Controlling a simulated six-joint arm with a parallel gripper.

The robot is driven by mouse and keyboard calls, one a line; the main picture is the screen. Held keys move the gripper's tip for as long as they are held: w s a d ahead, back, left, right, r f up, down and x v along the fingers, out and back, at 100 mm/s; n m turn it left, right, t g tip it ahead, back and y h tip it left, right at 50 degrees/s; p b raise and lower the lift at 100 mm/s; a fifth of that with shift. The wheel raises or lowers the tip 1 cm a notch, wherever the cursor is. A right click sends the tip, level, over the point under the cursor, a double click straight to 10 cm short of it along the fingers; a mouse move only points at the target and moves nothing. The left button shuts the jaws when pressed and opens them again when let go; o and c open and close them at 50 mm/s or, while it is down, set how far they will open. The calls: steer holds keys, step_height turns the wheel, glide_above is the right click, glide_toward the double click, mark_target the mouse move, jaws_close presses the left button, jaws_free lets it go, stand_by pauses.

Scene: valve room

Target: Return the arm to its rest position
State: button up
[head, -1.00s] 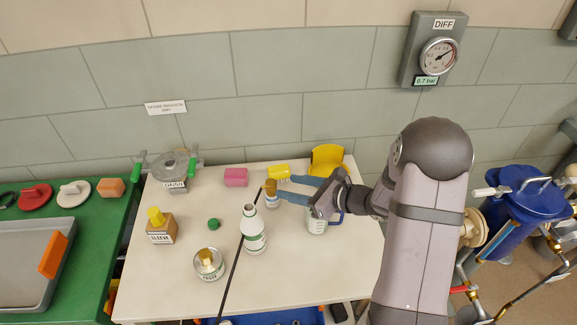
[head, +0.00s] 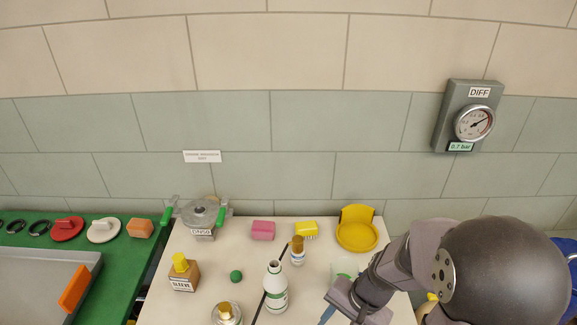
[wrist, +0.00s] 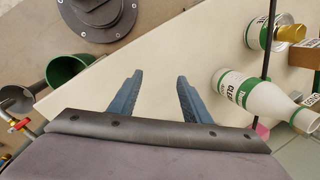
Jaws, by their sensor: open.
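My gripper (wrist: 157,98) is open in the wrist view, with two blue fingers apart and nothing between them, over the pale tabletop. In the head view my gripper sits low at the right of the table, and its fingers are mostly cut off or hidden. The small brown-capped bottle (head: 298,251) stands upright on the table, apart from my gripper. A white bottle with a green label (head: 275,287) stands nearer; it also shows in the wrist view (wrist: 250,97). A pale, clear-looking jug (head: 344,270) is partly hidden behind my arm.
A gauge (head: 473,123) hangs on the wall.

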steer(key=s+d+r+n+h+p, duration=0.1)
steer(key=s+d+r+n+p, duration=0.1)
steer(key=r, duration=0.3)
steer(key=s+d+r+n+h+p, duration=0.2)
steer(key=s+r+n+p, duration=0.1)
steer(key=r+n+p, duration=0.1)
step_height(320, 180, up, 2)
steer(key=shift+s+r+n+g+p, duration=0.15)
steer(key=shift+s+n+g+p, duration=0.2)
steer(key=shift+n, duration=0.25)
stand_by(0.4)
